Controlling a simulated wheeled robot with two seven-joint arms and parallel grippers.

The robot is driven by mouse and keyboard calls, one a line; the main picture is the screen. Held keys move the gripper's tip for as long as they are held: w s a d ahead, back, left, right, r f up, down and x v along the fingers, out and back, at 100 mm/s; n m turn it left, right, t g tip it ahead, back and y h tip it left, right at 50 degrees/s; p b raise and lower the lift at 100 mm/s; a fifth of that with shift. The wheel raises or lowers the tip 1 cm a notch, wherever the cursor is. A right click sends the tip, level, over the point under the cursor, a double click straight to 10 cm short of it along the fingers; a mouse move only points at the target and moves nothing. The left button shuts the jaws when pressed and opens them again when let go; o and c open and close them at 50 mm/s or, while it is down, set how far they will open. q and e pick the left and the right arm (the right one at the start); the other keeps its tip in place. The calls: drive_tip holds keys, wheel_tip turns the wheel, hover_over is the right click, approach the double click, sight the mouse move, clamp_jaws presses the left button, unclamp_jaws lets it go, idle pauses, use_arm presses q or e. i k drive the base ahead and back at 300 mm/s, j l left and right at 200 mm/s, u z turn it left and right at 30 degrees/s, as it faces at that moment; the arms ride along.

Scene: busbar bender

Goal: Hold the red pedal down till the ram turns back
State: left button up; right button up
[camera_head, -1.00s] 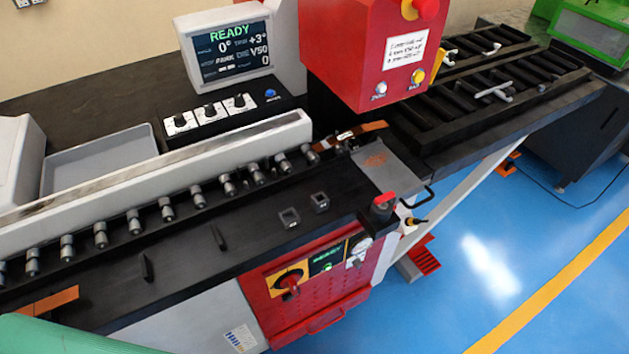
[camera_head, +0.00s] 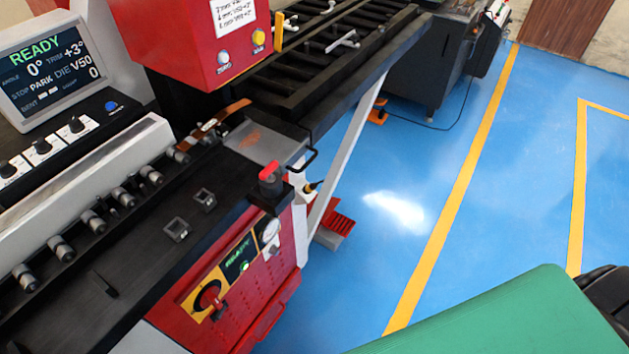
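The red pedal (camera_head: 338,223) is a ribbed red plate on a grey base (camera_head: 328,238). It sits on the blue floor beside the machine's leg, just right of the red front cabinet. Nothing touches it in view, and I cannot tell whether it is pressed. The red press head (camera_head: 190,40) hangs over the bed at the top; I cannot make out the ram. A copper-coloured bar (camera_head: 222,118) lies across the bed below the head. The display (camera_head: 50,68) reads READY, 0°. Neither gripper shows in the head view.
Blue floor (camera_head: 400,215) is open to the right.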

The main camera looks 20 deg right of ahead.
sight(339, 223)
drive_tip(key=i+l, duration=0.1)
drive_tip(key=l, duration=0.45)
drive_tip(key=i+l, duration=0.1)
drive_tip(key=l, duration=0.45)
drive_tip(key=i+l, duration=0.1)
drive_tip(key=l, duration=0.45)
drive_tip(key=i+l, duration=0.1)
drive_tip(key=l, duration=0.45)
drive_tip(key=i+l, duration=0.1)
drive_tip(key=l, duration=0.5)
